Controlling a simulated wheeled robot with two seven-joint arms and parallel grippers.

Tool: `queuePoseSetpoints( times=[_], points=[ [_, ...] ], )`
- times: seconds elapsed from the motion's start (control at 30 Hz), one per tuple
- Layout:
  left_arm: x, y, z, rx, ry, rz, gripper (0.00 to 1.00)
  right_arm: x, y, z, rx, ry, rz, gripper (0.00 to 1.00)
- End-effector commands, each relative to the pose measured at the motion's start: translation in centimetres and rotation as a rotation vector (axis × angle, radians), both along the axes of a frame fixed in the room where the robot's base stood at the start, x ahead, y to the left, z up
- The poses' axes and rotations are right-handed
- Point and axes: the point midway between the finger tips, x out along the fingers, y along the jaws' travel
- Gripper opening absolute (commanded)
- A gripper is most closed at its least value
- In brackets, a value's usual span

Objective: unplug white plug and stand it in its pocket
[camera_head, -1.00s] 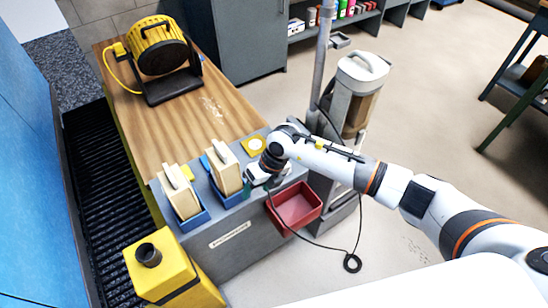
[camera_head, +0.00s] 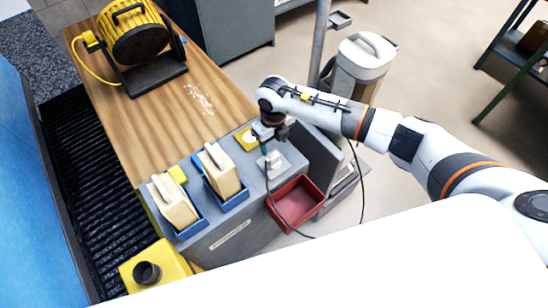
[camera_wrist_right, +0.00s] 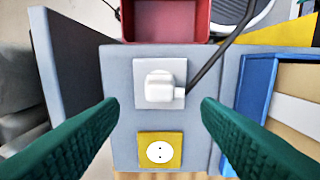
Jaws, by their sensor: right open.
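The white plug (camera_wrist_right: 160,86) sits on a pale square socket plate (camera_wrist_right: 141,72) on the grey counter, with a dark cord (camera_wrist_right: 222,55) leaving its side. The plate also shows in the head view (camera_head: 275,164), where the gripper partly hides the plug. My right gripper (camera_head: 267,146) points down over the plate. In the right wrist view its green fingers (camera_wrist_right: 160,104) are open, one to each side of the plug, and I see no contact. The pocket cannot be identified for certain. My left gripper is not in view.
A yellow socket plate (camera_wrist_right: 146,160) lies beside the plug's plate. A red bin (camera_head: 297,204) hangs at the counter's edge. Two blue trays (camera_head: 229,198) hold beige blocks (camera_head: 219,168).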

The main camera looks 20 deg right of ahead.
Motion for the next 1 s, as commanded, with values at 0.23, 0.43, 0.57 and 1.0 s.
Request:
queuePoseSetpoints(
  times=[0.23,0.43,0.57,1.0],
  points=[
    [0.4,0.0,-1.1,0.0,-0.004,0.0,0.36,0.0,0.0,-1.5,0.002,0.001,0.0,0.58],
    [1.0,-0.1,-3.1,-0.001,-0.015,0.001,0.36,0.0,0.0,-4.0,0.002,0.001,-0.001,0.58],
    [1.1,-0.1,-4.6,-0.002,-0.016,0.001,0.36,0.0,0.0,-6.0,0.001,0.001,-0.001,0.58],
    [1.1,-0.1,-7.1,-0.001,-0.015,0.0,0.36,0.0,0.0,-9.0,0.001,-0.001,0.0,0.58]
  ],
)
